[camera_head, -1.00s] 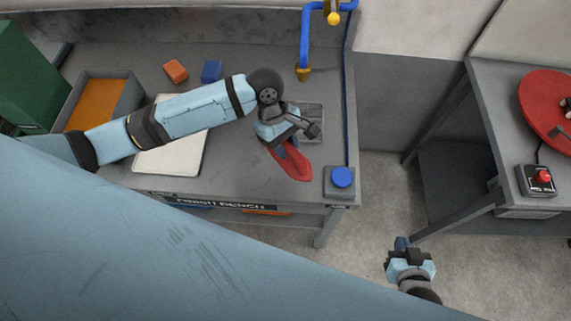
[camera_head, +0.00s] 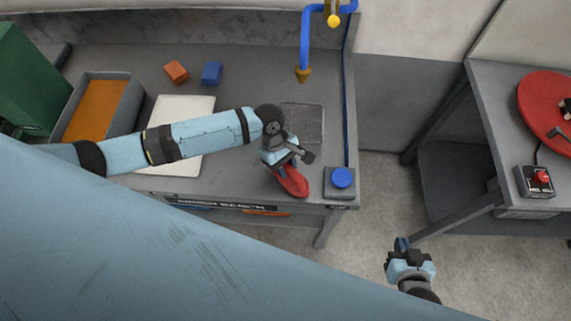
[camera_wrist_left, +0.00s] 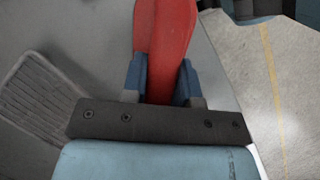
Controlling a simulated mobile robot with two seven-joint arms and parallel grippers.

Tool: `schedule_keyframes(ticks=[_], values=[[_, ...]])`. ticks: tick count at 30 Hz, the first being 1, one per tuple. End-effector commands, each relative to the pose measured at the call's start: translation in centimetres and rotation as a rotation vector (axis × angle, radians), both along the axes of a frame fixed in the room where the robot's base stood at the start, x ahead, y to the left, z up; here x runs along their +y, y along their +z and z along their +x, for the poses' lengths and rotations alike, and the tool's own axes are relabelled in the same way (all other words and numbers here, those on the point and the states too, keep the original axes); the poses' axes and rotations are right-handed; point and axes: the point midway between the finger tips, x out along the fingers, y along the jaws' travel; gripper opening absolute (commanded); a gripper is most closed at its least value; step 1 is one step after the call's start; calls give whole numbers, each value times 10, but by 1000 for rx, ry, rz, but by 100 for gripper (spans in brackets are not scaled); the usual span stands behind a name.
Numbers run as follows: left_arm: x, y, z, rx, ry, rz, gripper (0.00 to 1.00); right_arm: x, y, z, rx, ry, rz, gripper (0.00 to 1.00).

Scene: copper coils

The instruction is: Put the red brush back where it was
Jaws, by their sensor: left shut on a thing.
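The red brush (camera_head: 294,184) is in my left gripper (camera_head: 284,165), close to the front edge of the grey bench (camera_head: 235,182). In the left wrist view the red brush (camera_wrist_left: 165,35) runs between the two blue fingers of my left gripper (camera_wrist_left: 161,80), which is shut on it. The brush points towards the bench's front edge; I cannot tell whether it touches the bench top. My right gripper (camera_head: 402,246) hangs apart over the floor, right of the bench; its finger opening is too small to judge.
A grated plate (camera_head: 308,120) lies behind the gripper; it shows in the wrist view (camera_wrist_left: 38,95). A blue button box (camera_head: 340,183) stands at the front right corner. A white sheet (camera_head: 190,107), orange-bottomed tray (camera_head: 138,88), two blocks (camera_head: 176,71) and a blue pipe (camera_head: 304,45) are around.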

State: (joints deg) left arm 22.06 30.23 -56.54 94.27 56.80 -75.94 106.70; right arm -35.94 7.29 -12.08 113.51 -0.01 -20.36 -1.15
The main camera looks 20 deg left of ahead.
Motion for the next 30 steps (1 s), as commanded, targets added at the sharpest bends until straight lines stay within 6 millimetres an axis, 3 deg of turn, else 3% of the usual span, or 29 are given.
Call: schedule_keyframes(ticks=[2, 3, 6, 17, 20, 30], values=[[0, -1, 0, 1, 1, -1, 5, 0, 1, 0, 0, 0, 0, 0], [0, -2, 0, 0, 0, 0, 30, 0, 1, 0, 0, 0, 0, 0], [0, -2, 0, 0, 0, 0, 53, 0, 1, 0, 0, 0, 0, 0], [1, 2, 1, -1, 0, 0, 53, 0, -1, 0, 0, -1, -1, 0], [6, 14, 4, -2, 1, 0, 53, 0, -2, 0, 0, -1, 1, 0], [29, 80, 17, -2, 0, 0, 53, 1, -6, 1, -1, 1, 2, 0]])
